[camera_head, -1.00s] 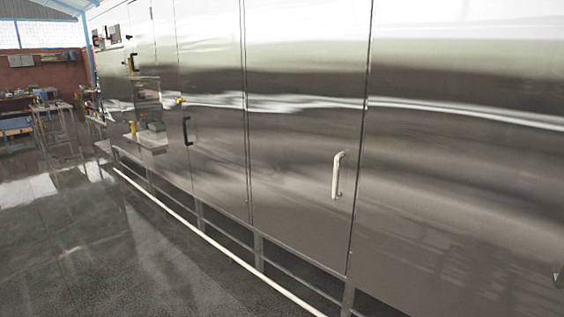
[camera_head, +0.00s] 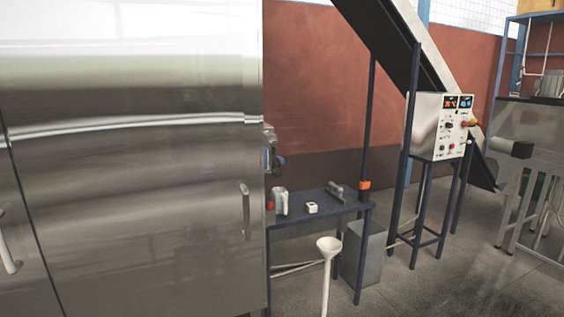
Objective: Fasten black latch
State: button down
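No black latch can be made out for certain in the current head view. A large polished steel cabinet (camera_head: 130,180) fills the left half. A grey bar handle (camera_head: 245,209) stands upright near its right edge, and a pale handle (camera_head: 8,245) shows at the far left. My gripper is not in view.
A dark blue table (camera_head: 330,207) right of the cabinet holds small items. A white funnel-topped stand (camera_head: 328,250) and grey bin (camera_head: 362,252) are by it. A control box (camera_head: 440,126) stands under a sloping chute (camera_head: 398,45). Grey floor (camera_head: 470,280) is open at front right.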

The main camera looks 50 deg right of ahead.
aim_at(277, 172)
jog(key=l+z, duration=0.15)
jog(key=z, duration=1.3)
